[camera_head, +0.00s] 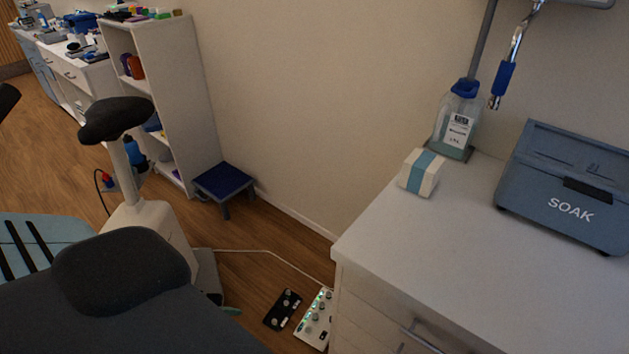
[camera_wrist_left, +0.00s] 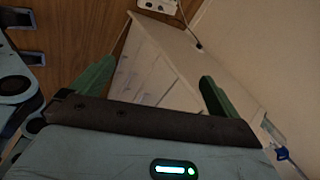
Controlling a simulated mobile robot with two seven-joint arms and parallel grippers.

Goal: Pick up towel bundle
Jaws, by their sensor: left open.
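The towel bundle (camera_head: 421,172), a small white block with a light blue band around it, sits on the white counter (camera_head: 395,236) in the head view. It stands near the counter's back left corner, just in front of a clear bottle. My left gripper (camera_wrist_left: 156,72) shows in the left wrist view with its two green fingers apart and nothing between them. Beyond the fingers is the white drawer cabinet, seen tilted. I cannot make out the bundle in the wrist view. Neither gripper shows in the head view.
The clear bottle (camera_head: 456,125) with a blue cap stands behind the bundle. A blue-grey SOAK box (camera_head: 566,190) stands to its right. A blue-handled tool (camera_head: 503,80) hangs above. The front of the counter is clear. Foot pedals (camera_head: 283,309) and a blue stool (camera_head: 223,181) are on the floor.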

